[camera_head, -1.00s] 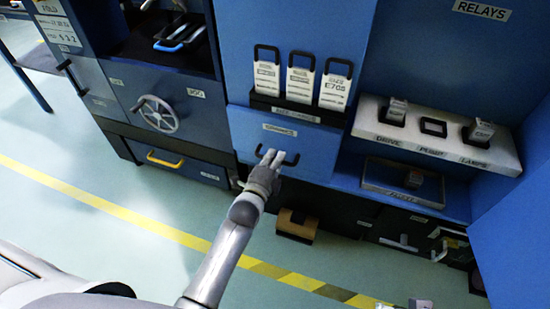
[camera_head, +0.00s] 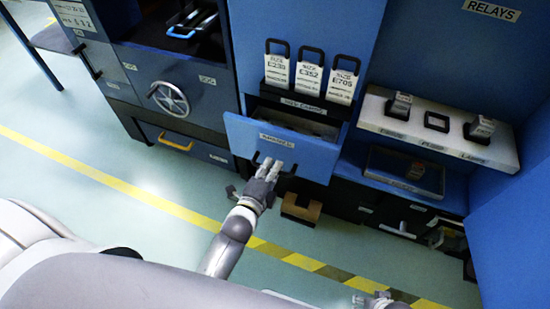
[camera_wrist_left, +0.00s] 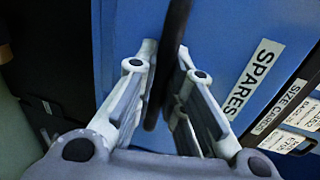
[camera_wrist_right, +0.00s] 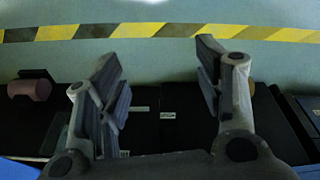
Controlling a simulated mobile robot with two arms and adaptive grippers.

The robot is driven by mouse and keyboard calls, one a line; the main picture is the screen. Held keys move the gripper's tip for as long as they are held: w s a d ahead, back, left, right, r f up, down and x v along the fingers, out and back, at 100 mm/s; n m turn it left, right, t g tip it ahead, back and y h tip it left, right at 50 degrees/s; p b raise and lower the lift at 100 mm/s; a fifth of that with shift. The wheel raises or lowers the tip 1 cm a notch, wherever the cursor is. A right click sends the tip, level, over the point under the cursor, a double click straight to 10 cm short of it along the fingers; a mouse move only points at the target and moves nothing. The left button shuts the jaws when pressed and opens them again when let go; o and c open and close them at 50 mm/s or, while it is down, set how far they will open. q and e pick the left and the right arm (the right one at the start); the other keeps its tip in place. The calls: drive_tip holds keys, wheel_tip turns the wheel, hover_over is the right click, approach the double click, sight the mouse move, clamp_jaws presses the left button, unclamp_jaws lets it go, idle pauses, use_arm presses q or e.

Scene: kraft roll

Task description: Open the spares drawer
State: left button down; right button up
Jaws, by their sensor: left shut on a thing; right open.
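The blue spares drawer (camera_head: 308,153) stands partly pulled out under the card rack in the head view, its dark interior (camera_head: 300,121) showing. In the left wrist view its front (camera_wrist_left: 220,45) bears the label SPARES. My left gripper (camera_head: 272,168) is at the drawer front, shut on the dark bar handle (camera_wrist_left: 177,25), which runs between its fingers (camera_wrist_left: 167,75). Part of the handle is hidden by the fingers in the head view. My right gripper (camera_wrist_right: 160,58) is open and empty; only a bit of it shows at the bottom edge of the head view (camera_head: 380,302).
Size cards (camera_head: 309,78) stand in the rack above the drawer. A white shelf (camera_head: 455,140) with relay slots is at the right. A handwheel (camera_head: 170,98) and a yellow-handled drawer (camera_head: 195,149) are at the left.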

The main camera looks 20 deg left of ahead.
use_arm(q)
drive_tip(key=shift+s+f+p, duration=0.1)
drive_tip(key=shift+s+p, duration=0.45)
drive_tip(key=shift+s, duration=1.3)
use_arm(e)
drive_tip(key=shift+s+d+f, duration=0.1)
drive_tip(key=shift+s+f, duration=0.25)
drive_tip(key=shift+f, duration=0.4)
drive_tip(key=shift+s+a+f, duration=0.1)
drive_tip(key=shift+s+f, duration=0.3)
drive_tip(key=shift+f, duration=0.35)
drive_tip(key=shift+s+d+f, duration=0.1)
drive_tip(key=shift+s+f, duration=0.25)
drive_tip(key=shift+f, duration=0.4)
use_arm(q)
drive_tip(key=c, duration=1.5)
unclamp_jaws()
drive_tip(key=v, duration=1.2)
